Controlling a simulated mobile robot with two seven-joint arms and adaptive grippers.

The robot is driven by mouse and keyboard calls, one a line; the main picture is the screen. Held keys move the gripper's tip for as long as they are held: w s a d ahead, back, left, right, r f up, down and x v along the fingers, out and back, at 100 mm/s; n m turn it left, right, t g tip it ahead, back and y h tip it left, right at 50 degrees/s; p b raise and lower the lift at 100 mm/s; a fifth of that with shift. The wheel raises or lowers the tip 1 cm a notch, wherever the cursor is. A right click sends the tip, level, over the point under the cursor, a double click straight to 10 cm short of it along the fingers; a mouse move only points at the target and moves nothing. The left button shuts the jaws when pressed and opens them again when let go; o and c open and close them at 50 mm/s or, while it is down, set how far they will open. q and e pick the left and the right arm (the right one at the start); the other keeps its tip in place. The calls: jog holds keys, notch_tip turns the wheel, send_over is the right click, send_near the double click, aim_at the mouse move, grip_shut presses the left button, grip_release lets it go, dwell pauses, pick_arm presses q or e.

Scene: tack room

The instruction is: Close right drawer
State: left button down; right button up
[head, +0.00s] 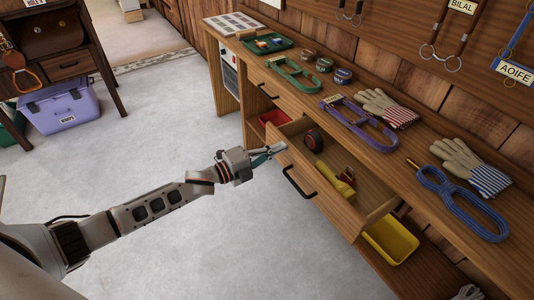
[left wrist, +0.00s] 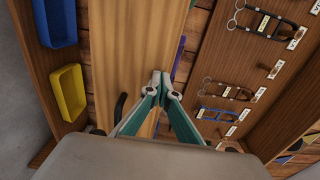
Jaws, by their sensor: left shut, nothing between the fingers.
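The right drawer (head: 340,217) of the wooden bench is pulled open. Its front has a black bar handle (head: 298,182). A black and red round object (head: 313,140) and a yellow torch-like object (head: 338,188) lie inside it. My left gripper (head: 280,147) is shut and empty, at the left end of the drawer front near its top edge. I cannot tell whether the fingers touch the wood. The left wrist view shows the closed fingertips (left wrist: 161,78) over a wooden surface, with the dark handle (left wrist: 119,108) beside them. My right gripper is not in view.
The bench top (head: 330,118) holds horseshoe-like coloured items, gloves (head: 388,107) and a green tray (head: 268,43). A yellow bin (head: 392,238) and a red bin (head: 272,119) sit on the lower shelf. A purple box (head: 60,110) stands left. The floor between is clear.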

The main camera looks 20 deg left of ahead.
pick_arm(q)
jog(key=b+x, duration=0.1)
jog(key=x, duration=0.5)
jog(key=b+x, duration=0.1)
jog(key=x, duration=0.4)
jog(key=shift+w+d+f, duration=0.25)
jog(key=shift+w+d, duration=0.05)
jog(key=shift+w+d+r+b, duration=0.1)
jog(key=shift+w+d+b, duration=0.25)
jog(key=shift+w, duration=0.15)
jog(key=shift+w+d+r, duration=0.1)
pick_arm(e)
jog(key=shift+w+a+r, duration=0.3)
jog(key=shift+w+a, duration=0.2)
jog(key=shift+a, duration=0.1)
